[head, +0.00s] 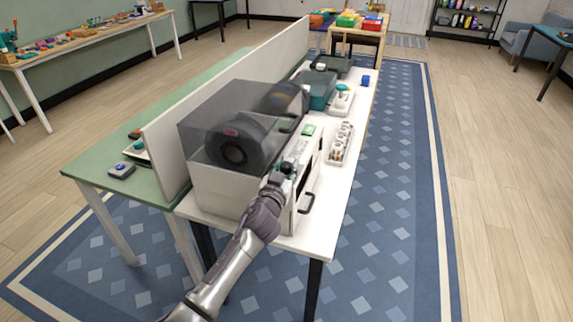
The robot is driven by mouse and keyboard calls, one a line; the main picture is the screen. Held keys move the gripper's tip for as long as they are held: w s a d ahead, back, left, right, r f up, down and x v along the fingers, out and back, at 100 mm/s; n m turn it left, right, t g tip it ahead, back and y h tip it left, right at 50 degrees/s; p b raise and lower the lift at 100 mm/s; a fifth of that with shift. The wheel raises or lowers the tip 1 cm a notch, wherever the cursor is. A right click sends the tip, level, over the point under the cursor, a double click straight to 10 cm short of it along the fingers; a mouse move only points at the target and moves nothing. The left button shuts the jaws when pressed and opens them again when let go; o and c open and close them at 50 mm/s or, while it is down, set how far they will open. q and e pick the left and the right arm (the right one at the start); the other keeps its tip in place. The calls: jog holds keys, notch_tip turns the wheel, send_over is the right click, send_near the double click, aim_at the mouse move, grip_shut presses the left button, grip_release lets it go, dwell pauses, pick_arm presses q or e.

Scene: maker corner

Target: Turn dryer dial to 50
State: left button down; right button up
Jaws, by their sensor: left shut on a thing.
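The dryer (217,188) is a white box with a smoky clear lid (208,113) and dark spools inside. It stands at the near end of the white table. My right gripper is not in view.
A power strip (341,143) lies on the white table (327,180) right of the dryer. A teal box (318,92) and a dark tray stand farther back. A tall white divider (168,150) runs along the left. A dark handle (306,203) juts from the front below my gripper.

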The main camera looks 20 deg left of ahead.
pick_arm(q)
jog(key=shift+a+r+m+h+p, duration=0.1)
jog(key=shift+r+m+h+p, duration=0.15)
jog(key=shift+m+h+p, duration=0.7)
jog(key=shift+f+h, duration=0.2)
jog(key=shift+h, duration=0.65)
jog(key=c, duration=1.1)
grip_release()
